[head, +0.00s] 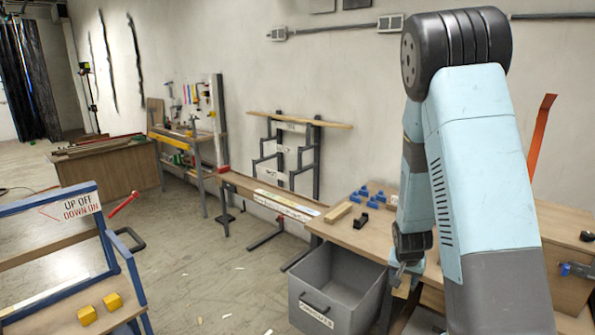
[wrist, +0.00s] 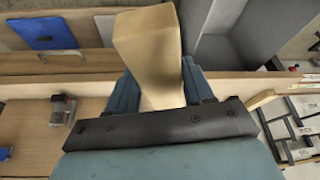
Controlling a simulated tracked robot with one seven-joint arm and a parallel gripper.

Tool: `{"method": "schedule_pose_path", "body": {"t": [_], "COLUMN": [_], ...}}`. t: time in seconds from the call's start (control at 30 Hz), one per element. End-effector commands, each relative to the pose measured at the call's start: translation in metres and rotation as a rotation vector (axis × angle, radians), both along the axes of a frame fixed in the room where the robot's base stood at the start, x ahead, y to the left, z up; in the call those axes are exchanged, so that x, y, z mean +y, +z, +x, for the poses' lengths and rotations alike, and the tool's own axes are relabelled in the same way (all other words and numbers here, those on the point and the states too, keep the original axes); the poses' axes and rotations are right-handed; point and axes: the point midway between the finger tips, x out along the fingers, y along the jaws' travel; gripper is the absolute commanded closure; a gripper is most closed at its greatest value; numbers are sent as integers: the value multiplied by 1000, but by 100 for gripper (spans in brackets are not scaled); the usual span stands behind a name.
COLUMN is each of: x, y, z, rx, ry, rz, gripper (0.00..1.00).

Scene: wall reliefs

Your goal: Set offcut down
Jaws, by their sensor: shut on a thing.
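The offcut (wrist: 152,45) is a pale wooden block with an angled shape, and it fills the top middle of the wrist view. My gripper (wrist: 160,88) has its blue fingers on both sides of the block and is shut on it. In the head view my gripper (head: 404,272) hangs low at the front edge of the workbench (head: 365,240), right of the grey bin. The offcut is mostly hidden there. The grey bin (head: 325,290) stands open on the floor by the bench, with a label on its front. Its grey side also shows in the wrist view (wrist: 240,45).
Blue clamps (head: 361,194) and a short wooden piece (head: 338,212) lie on the bench. A rack with a plank (head: 300,120) stands against the wall. The floor between stand and bin is mostly clear, with small scraps.

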Motion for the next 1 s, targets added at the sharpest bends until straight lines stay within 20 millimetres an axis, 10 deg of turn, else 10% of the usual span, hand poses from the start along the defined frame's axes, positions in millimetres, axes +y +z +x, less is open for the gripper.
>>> {"method": "schedule_pose_path", "body": {"t": [0.43, 1.0], "x": [59, 77], "y": [-80, -102], "z": [52, 60], "rx": [3, 2], "ry": [380, 460], "rz": [1, 1], "gripper": [86, 86]}}
